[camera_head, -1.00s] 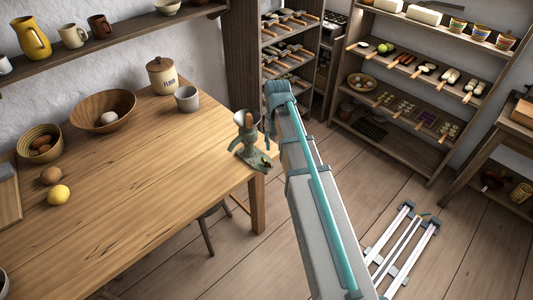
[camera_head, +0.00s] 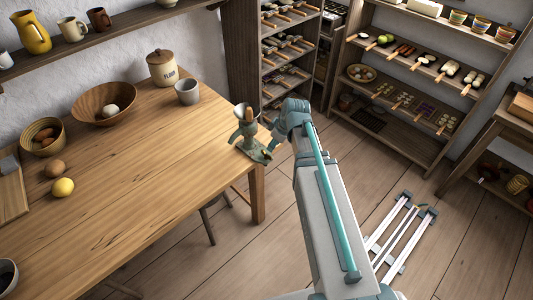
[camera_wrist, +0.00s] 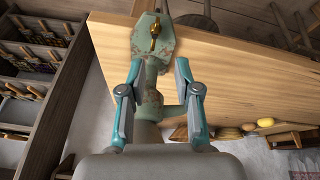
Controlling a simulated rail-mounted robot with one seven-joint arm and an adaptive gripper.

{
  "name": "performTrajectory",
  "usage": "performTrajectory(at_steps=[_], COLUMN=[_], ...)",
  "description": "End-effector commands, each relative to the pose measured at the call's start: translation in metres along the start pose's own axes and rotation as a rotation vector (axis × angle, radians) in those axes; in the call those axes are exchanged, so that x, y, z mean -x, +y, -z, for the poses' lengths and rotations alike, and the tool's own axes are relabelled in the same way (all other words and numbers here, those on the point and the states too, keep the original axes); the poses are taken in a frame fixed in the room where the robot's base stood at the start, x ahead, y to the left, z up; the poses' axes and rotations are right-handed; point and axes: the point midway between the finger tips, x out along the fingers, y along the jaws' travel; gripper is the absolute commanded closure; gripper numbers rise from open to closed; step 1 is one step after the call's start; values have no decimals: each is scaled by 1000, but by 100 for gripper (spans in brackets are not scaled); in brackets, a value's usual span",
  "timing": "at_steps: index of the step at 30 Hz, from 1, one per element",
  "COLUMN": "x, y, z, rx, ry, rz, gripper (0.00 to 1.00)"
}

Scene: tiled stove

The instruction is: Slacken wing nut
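A worn green grinder (camera_head: 243,134) stands at the table's corner, a brown piece in its hopper. Its flat foot lies on the tabletop. In the wrist view this foot (camera_wrist: 141,45) carries a small brass winged piece (camera_wrist: 155,38), which looks like the wing nut; in the head view it is too small to make out clearly. My gripper (camera_wrist: 157,66) is open, its two teal-and-grey fingers apart on either side of the grinder's body, short of the brass piece. No finger touches the brass piece. In the head view my gripper (camera_head: 277,141) is right beside the grinder, partly hidden by my wrist.
The wooden table (camera_head: 130,185) holds a flour jar (camera_head: 161,68), a grey cup (camera_head: 188,92), bowls (camera_head: 104,103) and a lemon (camera_head: 63,187) farther left. Shelves (camera_head: 415,75) stand behind. The floor right of the table corner is open.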

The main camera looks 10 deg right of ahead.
Motion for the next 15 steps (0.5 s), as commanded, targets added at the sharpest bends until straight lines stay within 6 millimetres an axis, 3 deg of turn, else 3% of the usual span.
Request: performTrajectory(at_steps=[6, 15], x=[0, -18], y=[4, 5], z=[4, 5], rx=[-214, -241], ry=[19, 17], rz=[-15, -12], gripper=[68, 68])
